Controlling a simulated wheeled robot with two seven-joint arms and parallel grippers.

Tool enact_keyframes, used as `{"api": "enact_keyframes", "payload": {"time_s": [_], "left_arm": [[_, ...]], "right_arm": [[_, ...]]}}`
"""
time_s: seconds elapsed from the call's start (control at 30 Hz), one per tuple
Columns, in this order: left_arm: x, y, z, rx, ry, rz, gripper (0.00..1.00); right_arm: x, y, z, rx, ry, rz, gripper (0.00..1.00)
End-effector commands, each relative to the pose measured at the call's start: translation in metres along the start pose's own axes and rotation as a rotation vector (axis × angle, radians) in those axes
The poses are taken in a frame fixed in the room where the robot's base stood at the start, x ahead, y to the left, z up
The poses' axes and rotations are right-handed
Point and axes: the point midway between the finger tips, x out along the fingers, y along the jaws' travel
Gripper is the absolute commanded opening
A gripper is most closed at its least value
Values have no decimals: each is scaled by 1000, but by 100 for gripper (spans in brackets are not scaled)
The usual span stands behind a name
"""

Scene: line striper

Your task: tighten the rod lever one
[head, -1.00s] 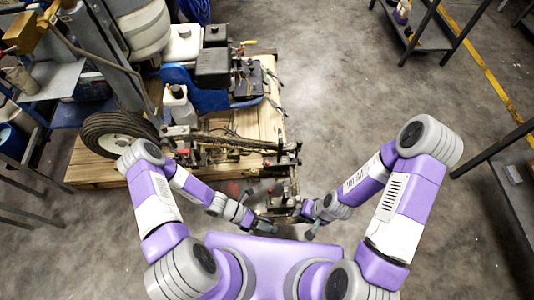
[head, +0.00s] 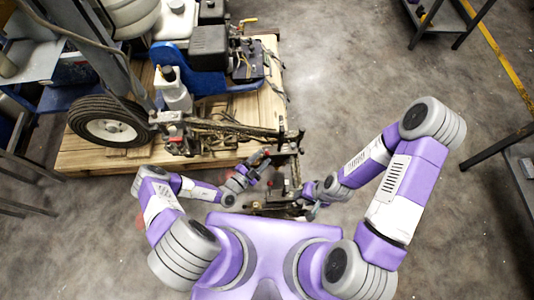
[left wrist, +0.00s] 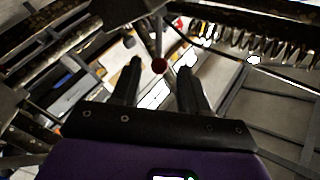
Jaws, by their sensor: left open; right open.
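The line striper (head: 225,128) stands on a wooden pallet, its metal bar and linkage reaching right toward my arms. My left gripper (head: 264,160) is open beside the right end of this linkage.
The wooden pallet (head: 105,160) lies under the machine, with a black tyre (head: 108,122) at its left. A coil spring (left wrist: 260,40) and metal bars lie close around the left wrist. Dark shelves (head: 445,15) stand at the right. The floor between is clear.

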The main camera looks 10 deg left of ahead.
Motion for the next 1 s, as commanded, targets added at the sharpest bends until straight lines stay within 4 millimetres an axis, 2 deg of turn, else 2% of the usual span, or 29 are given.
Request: {"api": "enact_keyframes", "payload": {"time_s": [0.1, 0.23, 0.57, 0.67, 0.87, 1.0], "left_arm": [[18, 1, 1, 2, 2, 1, 45], [31, 1, 0, 2, 1, 1, 45], [36, 0, 0, 1, 0, 1, 45], [36, 0, 0, 1, 0, 1, 32], [36, 0, 0, 1, 0, 2, 2], [36, 0, 0, 1, 0, 2, 0]], "right_arm": [[5, 2, 0, 0, 0, 0, 43], [7, 3, 0, 0, 0, 0, 43], [8, 3, 0, 0, 0, 0, 43], [8, 3, 0, 0, 0, 0, 43], [8, 3, 0, 0, 0, 0, 43], [8, 3, 0, 0, 0, 0, 43]]}}
